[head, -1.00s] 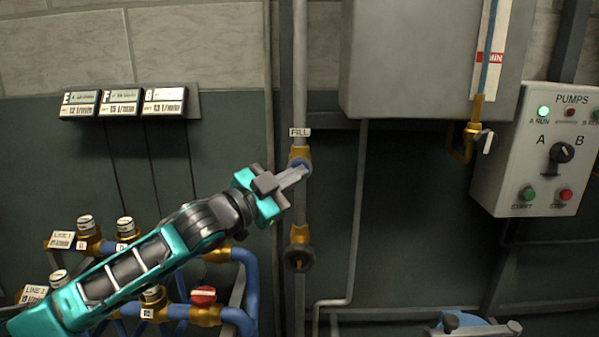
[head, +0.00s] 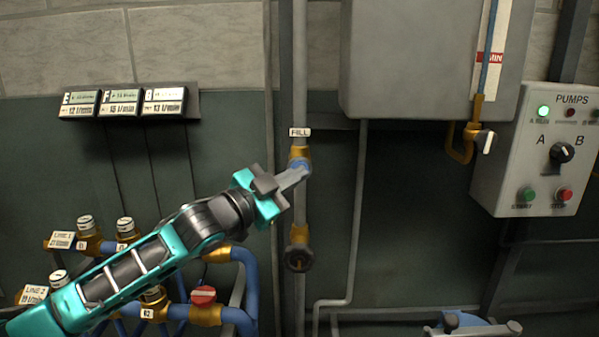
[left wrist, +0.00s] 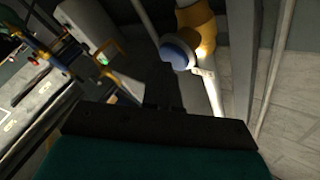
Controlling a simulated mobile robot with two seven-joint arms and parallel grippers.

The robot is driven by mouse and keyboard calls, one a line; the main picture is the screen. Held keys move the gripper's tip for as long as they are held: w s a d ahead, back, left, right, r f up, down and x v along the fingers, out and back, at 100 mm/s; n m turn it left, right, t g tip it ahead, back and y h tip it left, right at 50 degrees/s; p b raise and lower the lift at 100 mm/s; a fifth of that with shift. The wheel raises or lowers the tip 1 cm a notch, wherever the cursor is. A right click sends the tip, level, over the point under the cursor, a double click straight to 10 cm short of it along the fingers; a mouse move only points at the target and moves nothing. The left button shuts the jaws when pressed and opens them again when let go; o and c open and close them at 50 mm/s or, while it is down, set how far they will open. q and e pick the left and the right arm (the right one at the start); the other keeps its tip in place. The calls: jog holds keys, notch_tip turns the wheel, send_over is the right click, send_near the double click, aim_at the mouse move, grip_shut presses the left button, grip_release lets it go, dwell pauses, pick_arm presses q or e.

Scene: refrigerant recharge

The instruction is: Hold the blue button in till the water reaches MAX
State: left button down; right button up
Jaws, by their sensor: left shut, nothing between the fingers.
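The blue button (head: 304,163) sits on a brass fitting on the vertical pipe, under the FILL label (head: 300,132). It also shows in the left wrist view (left wrist: 178,54), close beside the dark fingers. My left gripper (head: 302,173) is shut and empty, with its fingertips at the button and covering part of it. I cannot tell whether they touch it or press it in. The sight tube (head: 487,45) on the tank shows blue past the red MIN mark (head: 491,57) up to the picture's top edge. The MAX mark and my right gripper are out of view.
The grey tank (head: 420,60) hangs right of the pipe. The pump box (head: 535,150) at right has a lit green lamp (head: 543,111). A round dark handle (head: 299,258) is below the button. Blue pipes and brass valves (head: 207,313) lie under my left arm.

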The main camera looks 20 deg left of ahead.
pick_arm(q)
jog(key=shift+s+d, duration=0.2)
jog(key=shift+s, duration=0.6)
jog(key=shift+s, duration=0.1)
jog(key=s, duration=0.2)
jog(key=s+d, duration=0.1)
jog(key=s, duration=0.1)
jog(key=shift+s+d, duration=0.2)
jog(key=shift+s, duration=0.1)
jog(key=shift+s, duration=0.1)
